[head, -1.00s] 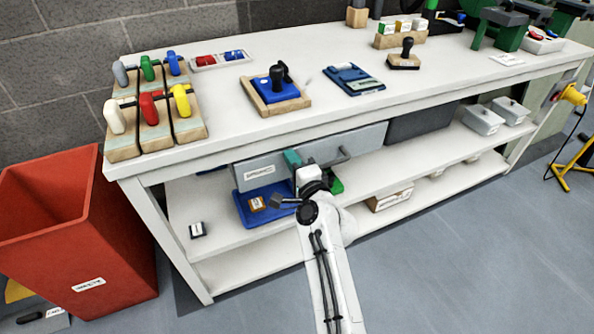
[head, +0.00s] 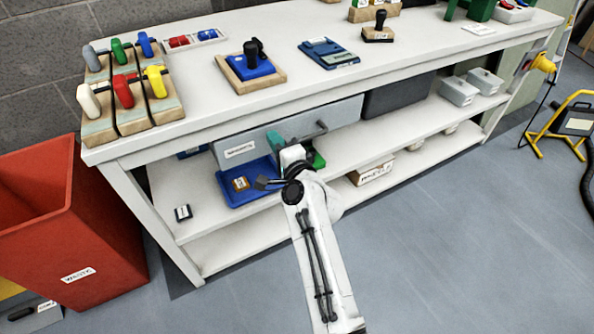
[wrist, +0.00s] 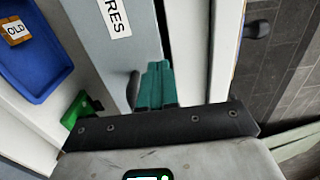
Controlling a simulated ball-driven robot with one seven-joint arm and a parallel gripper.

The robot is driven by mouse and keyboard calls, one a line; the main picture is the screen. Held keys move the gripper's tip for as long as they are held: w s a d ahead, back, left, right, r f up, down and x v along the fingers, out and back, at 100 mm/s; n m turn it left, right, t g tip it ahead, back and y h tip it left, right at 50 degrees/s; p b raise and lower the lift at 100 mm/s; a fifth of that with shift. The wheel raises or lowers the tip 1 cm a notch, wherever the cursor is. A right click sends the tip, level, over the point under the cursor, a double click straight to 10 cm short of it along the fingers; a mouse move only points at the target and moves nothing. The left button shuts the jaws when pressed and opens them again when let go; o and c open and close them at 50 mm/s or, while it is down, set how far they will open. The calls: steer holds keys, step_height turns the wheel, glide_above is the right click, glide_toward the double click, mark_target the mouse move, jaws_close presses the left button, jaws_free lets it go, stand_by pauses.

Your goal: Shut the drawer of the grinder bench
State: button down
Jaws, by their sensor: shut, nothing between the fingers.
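The drawer has a light grey front (head: 225,153) with a white label, under the top of the white bench (head: 290,115). A dark bar handle (head: 310,133) is at its right part. In the wrist view the grey front (wrist: 100,65) carries a label ending in "RES", and the handle (wrist: 132,88) is beside my fingers. My gripper (head: 272,145) is in front of the drawer, its teal fingers closed together and empty; they also show in the wrist view (wrist: 155,85). I cannot tell whether they touch the front, or how far the drawer stands out.
A blue tray (head: 233,196) with a tagged block (head: 240,183) and a green item (head: 319,160) are on the shelf below. A dark grey front (head: 400,95) is right of the drawer. A red bin (head: 100,240) stands left.

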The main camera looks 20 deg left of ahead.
steer(key=p+v, duration=0.3)
steer(key=v, duration=0.8)
steer(key=shift+d, duration=0.15)
steer(key=shift+s+f, duration=0.1)
steer(key=shift+s, duration=0.05)
steer(key=s+d+f+n+g+h, duration=0.25)
steer(key=s+d+f, duration=0.25)
steer(key=d, duration=0.5)
steer(key=s+d+f+n+g+h, duration=0.15)
steer(key=s+d+f+h, duration=0.3)
steer(key=d, duration=0.65)
steer(key=s+d+f+n+g+h, duration=0.1)
steer(key=s+d+f+n+h, duration=0.15)
steer(key=s+d+f, duration=0.55)
steer(key=s+d+r+g+h, duration=0.3)
steer(key=s+d, duration=0.5)
steer(key=d, duration=0.4)
steer(key=s+d+r+g+h, duration=0.1)
steer(key=s+d+g+h, duration=0.1)
steer(key=s+d, duration=0.5)
step_height(320, 180, up, 20)
steer(key=s+a+p, duration=0.1)
steer(key=a+p, duration=0.1)
steer(key=p, duration=1.8)
steer(key=shift+s+r+n, duration=0.2)
steer(key=shift+s+n, duration=0.15)
